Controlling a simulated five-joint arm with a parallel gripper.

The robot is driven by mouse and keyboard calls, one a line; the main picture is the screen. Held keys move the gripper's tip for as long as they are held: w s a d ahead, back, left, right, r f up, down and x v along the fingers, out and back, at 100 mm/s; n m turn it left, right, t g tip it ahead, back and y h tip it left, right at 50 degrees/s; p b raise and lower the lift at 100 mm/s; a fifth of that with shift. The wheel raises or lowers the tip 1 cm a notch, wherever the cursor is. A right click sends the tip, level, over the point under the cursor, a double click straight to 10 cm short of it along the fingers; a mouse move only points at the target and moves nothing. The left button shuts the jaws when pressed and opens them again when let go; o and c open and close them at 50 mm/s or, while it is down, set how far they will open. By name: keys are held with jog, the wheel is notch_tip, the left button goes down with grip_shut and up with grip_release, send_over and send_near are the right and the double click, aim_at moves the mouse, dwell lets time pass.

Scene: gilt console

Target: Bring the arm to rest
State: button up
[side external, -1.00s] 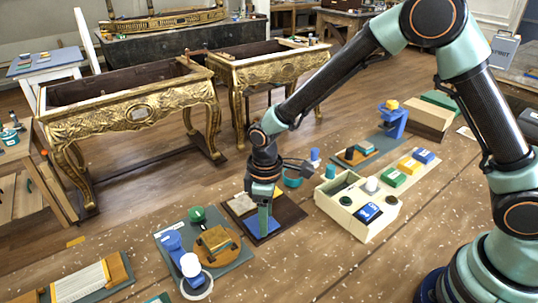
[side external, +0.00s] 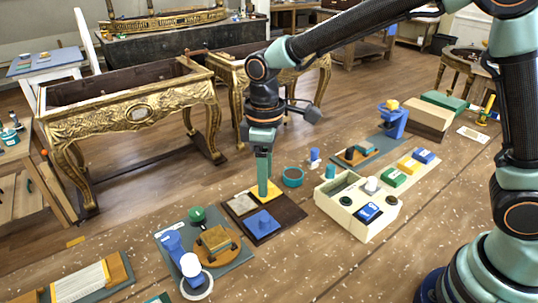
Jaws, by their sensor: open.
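My gripper (side external: 263,192) points straight down at the centre of the side external view. Its teal fingers are open, though from this side they overlap and the gap between them is hidden. The fingertips appear in front of or over a yellow tile in a dark brown tray (side external: 287,227); I cannot tell the exact height. I see nothing held. A blue piece with a small knob (side external: 262,222) sits in the tray's near part, clear of the fingers. A pale tile (side external: 240,204) lies at the tray's left.
A cream box (side external: 345,220) with several coloured parts stands right of the tray. A teal round dish (side external: 293,177) is behind it. A grey board (side external: 232,259) with a blue clamp-like item lies at the left. Gilt tables (side external: 135,110) stand beyond the bench.

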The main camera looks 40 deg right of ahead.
jog(key=s+d+r+m+t, duration=0.2)
jog(key=s+d+r+m, duration=0.2)
jog(key=d, duration=0.4)
jog(key=s+d+r+m+t, duration=0.3)
jog(key=s+d+r+m, duration=0.2)
jog(key=d, duration=0.3)
jog(key=shift+s+d+r+t, duration=0.3)
jog(key=shift+s+r, duration=0.2)
jog(key=shift+s, duration=0.3)
